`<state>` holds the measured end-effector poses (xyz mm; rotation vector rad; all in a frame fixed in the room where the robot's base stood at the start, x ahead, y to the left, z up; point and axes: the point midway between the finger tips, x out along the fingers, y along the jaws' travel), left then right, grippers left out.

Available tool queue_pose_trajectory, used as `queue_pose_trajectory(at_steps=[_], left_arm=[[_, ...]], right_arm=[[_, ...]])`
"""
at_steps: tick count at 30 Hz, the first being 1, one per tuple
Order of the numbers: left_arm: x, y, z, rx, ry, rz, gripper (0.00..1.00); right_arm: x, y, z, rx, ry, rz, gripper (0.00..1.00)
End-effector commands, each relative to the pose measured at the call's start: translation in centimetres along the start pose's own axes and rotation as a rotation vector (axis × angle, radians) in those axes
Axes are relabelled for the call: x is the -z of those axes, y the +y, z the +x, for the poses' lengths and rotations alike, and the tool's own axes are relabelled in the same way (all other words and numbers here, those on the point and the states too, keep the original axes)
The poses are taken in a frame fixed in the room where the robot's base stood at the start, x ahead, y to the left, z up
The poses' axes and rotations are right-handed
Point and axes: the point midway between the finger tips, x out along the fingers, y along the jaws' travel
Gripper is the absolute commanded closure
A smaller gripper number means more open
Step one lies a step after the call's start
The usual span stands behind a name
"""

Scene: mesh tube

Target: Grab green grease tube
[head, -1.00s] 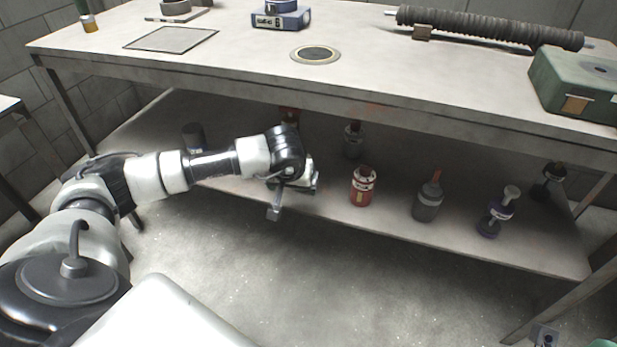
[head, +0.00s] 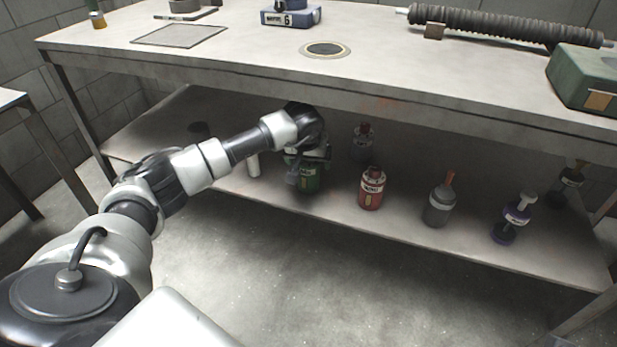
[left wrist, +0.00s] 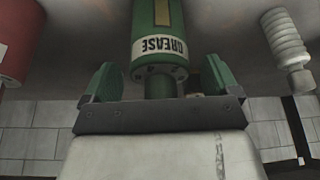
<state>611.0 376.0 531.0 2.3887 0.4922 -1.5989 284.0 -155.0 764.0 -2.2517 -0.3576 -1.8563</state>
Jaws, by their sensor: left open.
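The green grease tube (head: 309,180) stands on the lower shelf, partly hidden behind my left gripper (head: 303,167) in the head view. In the left wrist view, the green tube (left wrist: 150,18) has a white band that reads GREASE and a narrower green neck. My left gripper (left wrist: 160,78) is open there, with one green-padded finger on each side of the neck. The gap to each finger is still visible, and the fingers are not closed on it. My right gripper is not in view.
A red bottle (head: 372,188), a grey bottle with an orange tip (head: 439,205) and a purple one (head: 512,217) stand to the right on the lower shelf. A white bottle (head: 253,165) is just left. The tabletop (head: 260,65) overhangs the shelf.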

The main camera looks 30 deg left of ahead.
Motion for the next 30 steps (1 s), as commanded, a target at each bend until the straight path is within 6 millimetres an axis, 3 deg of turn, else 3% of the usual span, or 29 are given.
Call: queue_pose_trajectory(at_steps=[5, 18, 30], left_arm=[[0.02, -0.01, -0.08, 0.0, 0.0, 0.0, 0.13], [-0.01, -0.02, -0.07, 0.001, 0.0, 0.0, 0.8], [0.43, -0.02, -1.0, 0.0, 0.003, 0.0, 0.81]], right_arm=[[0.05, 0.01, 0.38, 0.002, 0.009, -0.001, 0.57], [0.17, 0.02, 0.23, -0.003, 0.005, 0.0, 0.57], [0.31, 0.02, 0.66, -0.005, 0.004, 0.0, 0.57]])
